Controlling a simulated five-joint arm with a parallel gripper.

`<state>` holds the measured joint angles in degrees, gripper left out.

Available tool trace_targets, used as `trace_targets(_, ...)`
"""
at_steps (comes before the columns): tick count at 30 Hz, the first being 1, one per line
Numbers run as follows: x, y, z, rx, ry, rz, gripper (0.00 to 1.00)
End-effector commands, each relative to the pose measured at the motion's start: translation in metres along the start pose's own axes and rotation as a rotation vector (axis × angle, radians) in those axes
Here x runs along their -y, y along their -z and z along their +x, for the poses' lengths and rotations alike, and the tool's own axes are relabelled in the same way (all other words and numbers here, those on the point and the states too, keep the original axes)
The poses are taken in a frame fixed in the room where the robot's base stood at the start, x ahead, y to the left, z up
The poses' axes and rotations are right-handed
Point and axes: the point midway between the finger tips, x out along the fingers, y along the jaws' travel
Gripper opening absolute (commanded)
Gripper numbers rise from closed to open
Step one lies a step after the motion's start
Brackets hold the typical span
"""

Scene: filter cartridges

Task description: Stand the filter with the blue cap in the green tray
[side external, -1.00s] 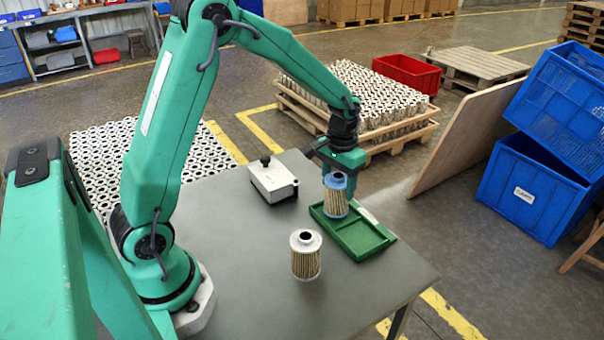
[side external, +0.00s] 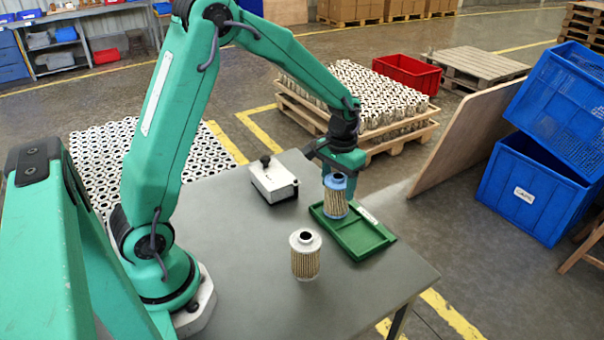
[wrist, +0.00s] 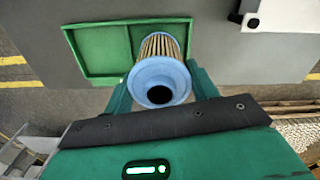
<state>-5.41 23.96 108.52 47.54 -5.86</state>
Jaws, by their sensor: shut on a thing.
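The filter with the blue cap (side external: 335,196) is upright at the far left part of the green tray (side external: 358,244) in the side view. Its blue cap (wrist: 158,83) faces the camera in the wrist view, with the pleated body beyond it. My gripper (side external: 345,165) is shut on this filter, with a finger on either side of the cap in the wrist view (wrist: 158,88). The filter's lower end is over or in the tray; whether it touches the tray floor I cannot tell. The tray has a divider, and its other compartment (wrist: 100,50) is empty.
A second filter with a white cap (side external: 305,255) stands on the grey table (side external: 240,265), left of the tray. A white box with a black knob (side external: 273,180) sits at the back of the table. The table's front is clear.

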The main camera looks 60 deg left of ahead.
Motion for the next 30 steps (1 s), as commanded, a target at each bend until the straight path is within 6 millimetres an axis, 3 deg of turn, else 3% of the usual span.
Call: trace_targets(30, 0.0000, 0.0001, 0.0050, 0.000, 0.000, 0.000, 0.34)
